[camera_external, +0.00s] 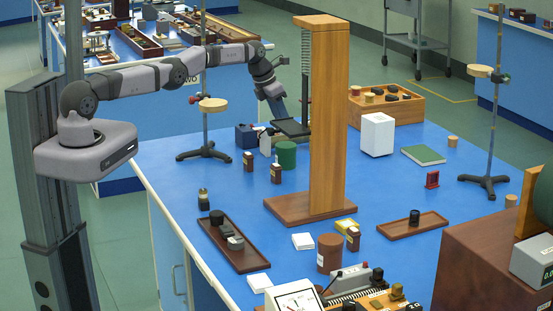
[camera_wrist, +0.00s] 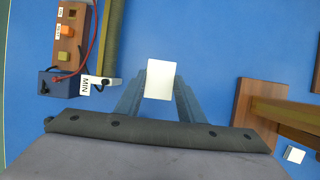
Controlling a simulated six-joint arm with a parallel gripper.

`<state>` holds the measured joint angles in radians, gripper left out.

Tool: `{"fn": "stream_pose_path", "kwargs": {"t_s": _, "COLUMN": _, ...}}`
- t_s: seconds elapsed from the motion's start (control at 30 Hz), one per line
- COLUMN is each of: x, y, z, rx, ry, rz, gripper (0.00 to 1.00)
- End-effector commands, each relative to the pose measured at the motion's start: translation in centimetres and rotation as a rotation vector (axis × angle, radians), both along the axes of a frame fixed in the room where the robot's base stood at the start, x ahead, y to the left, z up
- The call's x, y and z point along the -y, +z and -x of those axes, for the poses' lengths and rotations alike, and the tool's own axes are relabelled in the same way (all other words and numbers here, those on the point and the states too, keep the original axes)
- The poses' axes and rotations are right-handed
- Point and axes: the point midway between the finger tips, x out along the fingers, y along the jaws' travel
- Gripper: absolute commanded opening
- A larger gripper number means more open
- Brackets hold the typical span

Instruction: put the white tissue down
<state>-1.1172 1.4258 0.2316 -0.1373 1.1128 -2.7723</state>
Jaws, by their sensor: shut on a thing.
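The white tissue (camera_wrist: 159,79) shows in the wrist view as a plain white rectangle between the two blue-grey fingers of my gripper (camera_wrist: 160,92). The fingers are shut on its sides. In the external view my gripper (camera_external: 287,129) is low over the far part of the blue bench, left of the tall wooden stand. The tissue cannot be made out clearly there, and its height above the bench cannot be told.
The wooden stand's base (camera_wrist: 262,92) is to the right. A green cylinder (camera_external: 286,155) stands near the gripper in the external view. Bare blue bench lies ahead in the wrist view.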

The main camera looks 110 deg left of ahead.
Motion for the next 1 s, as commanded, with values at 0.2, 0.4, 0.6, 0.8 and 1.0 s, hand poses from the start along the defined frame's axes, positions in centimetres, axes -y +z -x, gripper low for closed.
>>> {"fn": "stream_pose_path", "kwargs": {"t_s": 0.2, "x": 0.0, "y": -1.5, "z": 0.0, "rx": -0.001, "ry": 0.0, "rz": 0.001, "gripper": 0.14}}
{"fn": "stream_pose_path", "kwargs": {"t_s": 0.4, "x": 0.0, "y": -3.8, "z": 0.0, "rx": -0.001, "ry": 0.0, "rz": 0.001, "gripper": 0.14}}
{"fn": "stream_pose_path", "kwargs": {"t_s": 0.6, "x": 0.0, "y": -4.2, "z": 0.0, "rx": 0.001, "ry": 0.0, "rz": -0.001, "gripper": 0.14}}
{"fn": "stream_pose_path", "kwargs": {"t_s": 0.8, "x": 0.0, "y": -4.2, "z": 0.0, "rx": 0.0, "ry": 0.0, "rz": 0.0, "gripper": 0.14}}
{"fn": "stream_pose_path", "kwargs": {"t_s": 1.0, "x": 0.0, "y": -4.5, "z": 0.0, "rx": 0.0, "ry": 0.0, "rz": 0.001, "gripper": 0.52}}
